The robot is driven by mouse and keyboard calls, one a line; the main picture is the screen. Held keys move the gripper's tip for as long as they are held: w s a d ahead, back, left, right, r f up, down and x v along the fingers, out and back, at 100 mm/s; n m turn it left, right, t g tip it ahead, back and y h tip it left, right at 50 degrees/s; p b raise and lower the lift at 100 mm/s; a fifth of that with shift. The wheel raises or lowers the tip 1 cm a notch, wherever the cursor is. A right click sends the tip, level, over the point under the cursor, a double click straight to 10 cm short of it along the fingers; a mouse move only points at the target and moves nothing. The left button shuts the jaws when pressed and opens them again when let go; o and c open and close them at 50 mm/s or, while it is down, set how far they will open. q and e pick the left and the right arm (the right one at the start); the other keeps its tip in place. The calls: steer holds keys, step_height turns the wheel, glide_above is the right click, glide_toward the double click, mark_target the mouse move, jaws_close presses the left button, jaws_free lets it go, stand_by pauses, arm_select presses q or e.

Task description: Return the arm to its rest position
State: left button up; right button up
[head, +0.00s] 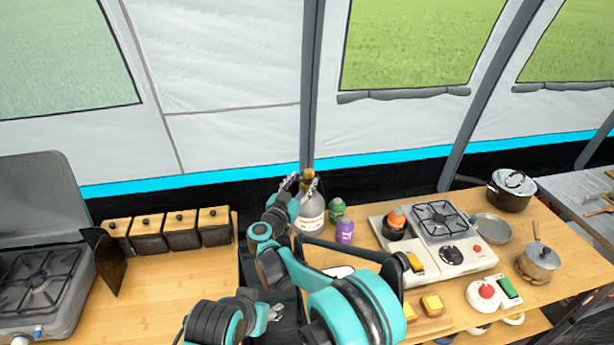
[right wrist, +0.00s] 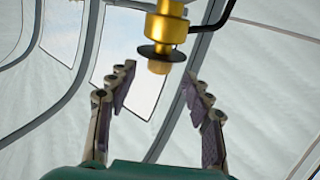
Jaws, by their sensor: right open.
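My right arm (head: 355,310) rises from the bottom of the head view and reaches out toward the back of the counter. My right gripper (head: 300,183) is open near the top of a pale bottle (head: 311,212) with a gold-coloured top. In the right wrist view, the two fingers stand well apart (right wrist: 158,95). A brass-coloured fitting (right wrist: 165,40) with a dark disc shows beyond and between them, and I see no contact.
A green jar (head: 337,209) and a purple jar (head: 345,232) stand just right of the bottle. A white stove (head: 452,258), a pan (head: 492,228) and pots are farther right. Black boxes (head: 181,238) stand at left, beside a grey camp stove (head: 45,270). Bare wood (head: 175,285) lies before the boxes.

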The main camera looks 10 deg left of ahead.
steer(key=shift+v, duration=0.9)
steer(key=s+d+r+n+y, duration=0.2)
steer(key=d+r+y, duration=0.1)
steer(key=r, duration=0.3)
steer(key=s+d+r+n+t+y, duration=0.1)
steer(key=d+r+n+y, duration=0.1)
steer(key=d+r+y, duration=0.3)
steer(key=s+d+r+n+y, duration=0.1)
steer(key=s+d+r+n, duration=0.1)
steer(key=r, duration=0.5)
steer(key=s+d+f+n+g+y, duration=0.1)
steer(key=s+d+f+g, duration=0.3)
steer(key=s+d, duration=0.3)
steer(key=shift+s, duration=1.1)
steer(key=s+d+f+m+g+h, duration=0.1)
steer(key=s+d+f+g+h, duration=0.1)
steer(key=s+d+f, duration=0.4)
steer(key=s+d+f+m+g+h, duration=0.1)
steer(key=s+d+f+g+h, duration=0.1)
steer(key=s+d+f, duration=0.4)
steer(key=s+d+f+m+g+h, duration=0.2)
steer(key=s+d+f, duration=0.4)
steer(key=s, duration=0.5)
steer(key=shift+d+f+g, duration=0.25)
steer(key=shift+f+g, duration=0.05)
steer(key=shift+g, duration=0.5)
steer(key=shift+c, duration=0.3)
